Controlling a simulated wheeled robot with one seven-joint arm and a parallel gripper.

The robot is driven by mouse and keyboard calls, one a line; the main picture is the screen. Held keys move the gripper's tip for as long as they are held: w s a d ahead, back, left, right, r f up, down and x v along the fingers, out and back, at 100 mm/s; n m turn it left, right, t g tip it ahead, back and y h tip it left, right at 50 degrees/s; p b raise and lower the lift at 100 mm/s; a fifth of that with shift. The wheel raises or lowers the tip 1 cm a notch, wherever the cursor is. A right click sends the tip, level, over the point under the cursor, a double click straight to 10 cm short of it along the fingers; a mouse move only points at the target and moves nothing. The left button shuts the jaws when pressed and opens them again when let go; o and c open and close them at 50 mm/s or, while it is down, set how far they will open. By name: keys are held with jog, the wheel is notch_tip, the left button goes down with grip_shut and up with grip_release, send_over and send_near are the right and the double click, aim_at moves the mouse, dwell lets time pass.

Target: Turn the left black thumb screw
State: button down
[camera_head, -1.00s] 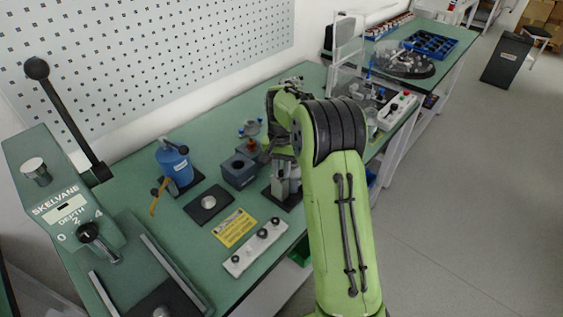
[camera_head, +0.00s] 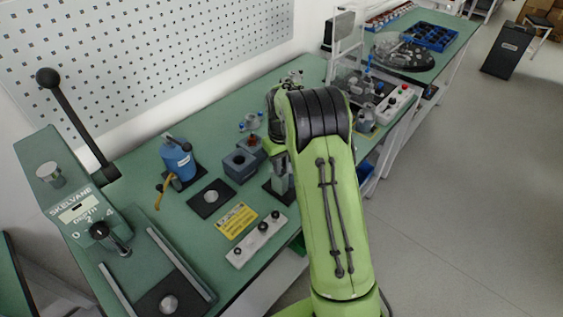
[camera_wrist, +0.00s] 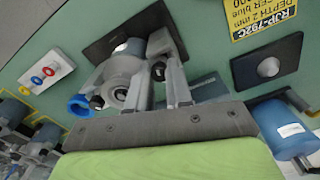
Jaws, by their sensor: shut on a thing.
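In the wrist view my gripper (camera_wrist: 140,70) reaches from a grey crossbar to a grey cylindrical part (camera_wrist: 122,78) over a black base plate (camera_wrist: 100,46). It is shut on this part; the exact contact is hard to make out. Small dark knobs show on its left (camera_wrist: 97,102) and right (camera_wrist: 158,70) sides; I cannot tell if either is the left black thumb screw. A blue ring (camera_wrist: 80,106) is at its lower left. In the head view my arm partly hides this grey fixture (camera_head: 281,178).
A white strip (camera_head: 250,243) with black knobs lies near the front edge beside a yellow label (camera_head: 236,220). A blue canister (camera_head: 178,160), a black plate (camera_head: 212,198) and a grey box (camera_head: 241,164) stand close by. A lever device (camera_head: 72,195) is at the left.

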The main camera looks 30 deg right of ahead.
jog(key=shift+n, duration=0.3)
jog(key=c, duration=1)
grip_release()
notch_tip(320, 180, up, 8)
jog(key=p, duration=0.6)
jog(key=shift+a+r, duration=0.1)
jog(key=shift+r, duration=0.05)
